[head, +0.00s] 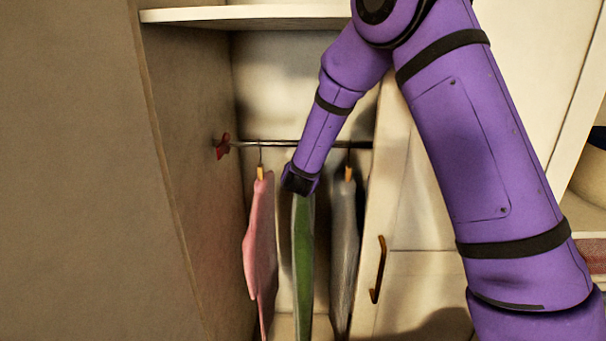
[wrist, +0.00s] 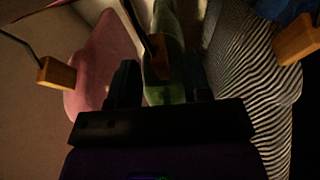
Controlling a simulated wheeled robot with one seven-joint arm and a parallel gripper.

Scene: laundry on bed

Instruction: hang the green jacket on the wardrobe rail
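The green jacket (head: 303,265) hangs straight down inside the wardrobe, directly below my gripper (head: 300,183). The wardrobe rail (head: 275,143) runs across just above and behind the gripper. In the wrist view the jacket (wrist: 168,25) lies beyond the fingers. Its wooden hanger (wrist: 158,62) stands between the two spread fingers of my gripper (wrist: 158,85), with green cloth showing on both sides of the wood. The fingers look apart from it. A dark hook rises from the hanger. In the head view my arm hides where that hook meets the rail.
A pink garment (head: 260,245) hangs from the rail close on the left. A grey striped garment (head: 345,250) hangs close on the right. A shelf (head: 235,14) is above. The wardrobe side wall (head: 190,150) is left; a door handle (head: 378,270) is right.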

